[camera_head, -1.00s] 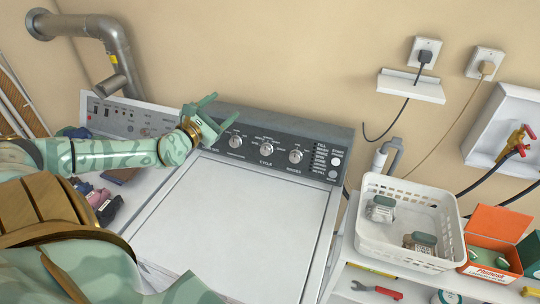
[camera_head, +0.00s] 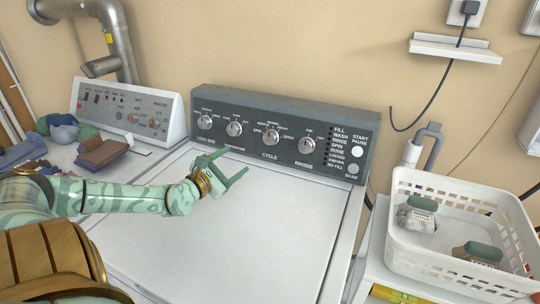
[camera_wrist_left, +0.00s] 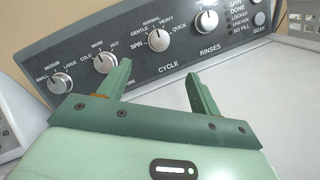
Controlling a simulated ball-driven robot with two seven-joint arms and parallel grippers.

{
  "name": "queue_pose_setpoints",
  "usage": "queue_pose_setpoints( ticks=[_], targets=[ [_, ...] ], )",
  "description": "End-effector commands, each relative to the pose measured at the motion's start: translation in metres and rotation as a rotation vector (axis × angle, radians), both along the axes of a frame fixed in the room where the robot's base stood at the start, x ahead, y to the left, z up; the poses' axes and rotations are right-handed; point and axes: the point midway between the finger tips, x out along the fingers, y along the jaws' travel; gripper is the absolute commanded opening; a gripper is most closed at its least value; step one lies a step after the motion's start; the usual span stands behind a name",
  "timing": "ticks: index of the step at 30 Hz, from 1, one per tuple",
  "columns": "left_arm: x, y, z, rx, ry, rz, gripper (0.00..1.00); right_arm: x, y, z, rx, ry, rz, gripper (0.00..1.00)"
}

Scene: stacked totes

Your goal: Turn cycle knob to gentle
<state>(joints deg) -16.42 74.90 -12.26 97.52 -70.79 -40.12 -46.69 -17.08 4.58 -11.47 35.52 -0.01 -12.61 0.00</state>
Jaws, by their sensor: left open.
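The cycle knob (camera_head: 271,138) is a round silver dial on the washer's dark control panel (camera_head: 375,140), third from the left. It also shows in the left wrist view (camera_wrist_left: 159,40), with spin, gentle, normal, heavy and quick printed around it. I cannot clearly tell which mark it points to. My left gripper (camera_head: 232,162) is open and empty above the white lid, in front of the panel and left of the cycle knob. In the left wrist view its two fingers (camera_wrist_left: 157,74) spread below the cycle knob, apart from it. My right gripper is not in view.
Load size (camera_head: 204,122), temperature (camera_head: 234,129) and rinses (camera_head: 306,146) knobs flank the cycle knob. A second appliance's panel (camera_head: 125,107) stands left, with folded cloths (camera_head: 101,150) near it. A white basket (camera_head: 425,258) stands right. The lid (camera_head: 240,240) is clear.

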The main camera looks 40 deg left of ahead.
Motion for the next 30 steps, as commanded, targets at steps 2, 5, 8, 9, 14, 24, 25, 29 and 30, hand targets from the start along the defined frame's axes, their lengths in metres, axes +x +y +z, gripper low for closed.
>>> queue_pose_setpoints(
  ticks=[2,5,8,9,14,24,25,29,30],
  targets=[
    [0.004,0.001,-0.004,0.001,-0.001,0.000,0.64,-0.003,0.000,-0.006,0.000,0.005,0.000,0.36],
    [0.015,0.001,-0.004,0.000,-0.003,0.001,0.64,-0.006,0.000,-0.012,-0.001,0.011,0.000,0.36],
    [0.032,0.003,-0.005,0.000,-0.004,0.001,0.64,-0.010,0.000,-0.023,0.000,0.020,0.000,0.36],
    [0.038,0.004,-0.005,-0.002,-0.004,0.002,0.64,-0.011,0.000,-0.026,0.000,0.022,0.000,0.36],
    [0.067,0.006,-0.004,-0.003,-0.005,0.003,0.64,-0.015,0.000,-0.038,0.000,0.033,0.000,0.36],
    [0.127,0.010,-0.003,-0.003,-0.003,0.002,0.64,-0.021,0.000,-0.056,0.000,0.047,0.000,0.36],
    [0.132,0.010,-0.003,-0.002,-0.002,0.001,0.64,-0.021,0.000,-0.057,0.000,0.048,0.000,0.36],
    [0.149,0.012,-0.004,-0.002,-0.001,0.001,0.64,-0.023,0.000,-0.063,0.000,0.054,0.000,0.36],
    [0.153,0.012,-0.003,-0.001,-0.001,0.002,0.64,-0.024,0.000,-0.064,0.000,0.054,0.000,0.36]
  ],
)
